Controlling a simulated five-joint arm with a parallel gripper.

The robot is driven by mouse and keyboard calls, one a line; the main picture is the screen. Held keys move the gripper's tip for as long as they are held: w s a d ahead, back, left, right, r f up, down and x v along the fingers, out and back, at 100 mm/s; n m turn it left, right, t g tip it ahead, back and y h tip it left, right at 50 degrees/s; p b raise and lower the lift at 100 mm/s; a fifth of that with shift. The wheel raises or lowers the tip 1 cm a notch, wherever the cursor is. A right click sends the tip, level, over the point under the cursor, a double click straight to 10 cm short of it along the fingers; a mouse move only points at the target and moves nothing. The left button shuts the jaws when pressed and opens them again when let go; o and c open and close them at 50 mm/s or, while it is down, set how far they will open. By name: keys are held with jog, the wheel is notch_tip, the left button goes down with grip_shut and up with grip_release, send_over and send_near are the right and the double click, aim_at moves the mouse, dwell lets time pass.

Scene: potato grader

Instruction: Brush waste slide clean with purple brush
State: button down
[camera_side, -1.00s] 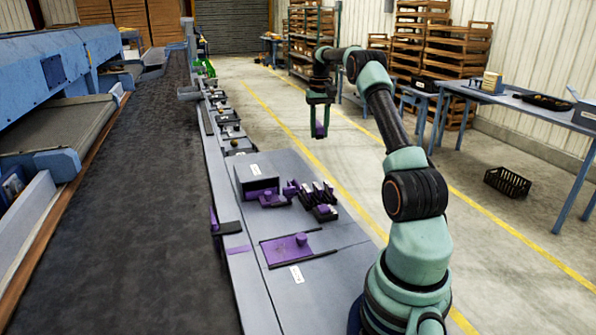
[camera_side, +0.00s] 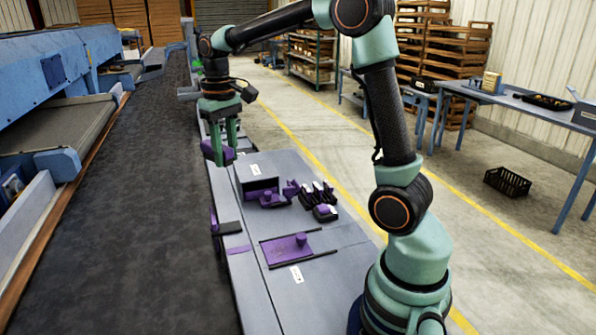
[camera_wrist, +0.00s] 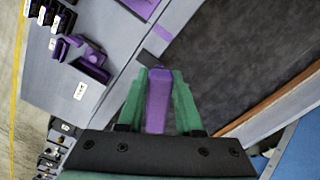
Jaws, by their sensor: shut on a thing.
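My gripper (camera_side: 219,140) is shut on a purple brush (camera_side: 220,154), with a green finger on each side of it. It hangs over the far left edge of the grey bench, beside the dark belt. The wrist view shows the brush (camera_wrist: 158,100) as a purple block between the fingers; its bristles cannot be made out. A purple plate with a knob (camera_side: 288,249) lies between two black rails on the bench. A purple strip with a dark piece (camera_side: 228,228) is at the bench's left edge. I cannot tell which part is the waste slide.
The grey bench (camera_side: 330,225) carries a dark open box (camera_side: 259,186), purple parts and several black-and-white units (camera_side: 318,195). A wide dark belt (camera_side: 130,220) runs along its left. A black crate (camera_side: 507,182) stands on the floor at right.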

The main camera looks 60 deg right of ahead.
aim_at(271, 248)
jog(key=s+a+n, duration=0.2)
jog(key=s+a, duration=0.2)
jog(key=a, duration=0.5)
jog(key=shift+s+d+f+m, duration=1.05)
jog(key=shift+s+f+m, duration=0.55)
jog(key=shift+f+m, duration=1.6)
jog(key=shift+s+d+f+m, duration=1.1)
jog(key=shift+s+f+m, duration=0.5)
jog(key=shift+f+m, duration=1.6)
jog(key=shift+s+d+f+m, duration=1.35)
jog(key=shift+f+m, duration=1.15)
jog(key=shift+f, duration=1.4)
jog(key=shift+s+a+f, duration=0.15)
jog(key=shift+f, duration=0.35)
jog(key=shift+s+a+f, duration=0.1)
jog(key=shift+a+f, duration=0.05)
jog(key=shift+f, duration=0.35)
jog(key=shift+d, duration=0.1)
jog(key=shift+w+d, duration=2.5)
jog(key=shift+w, duration=0.1)
jog(key=shift+s, duration=0.1)
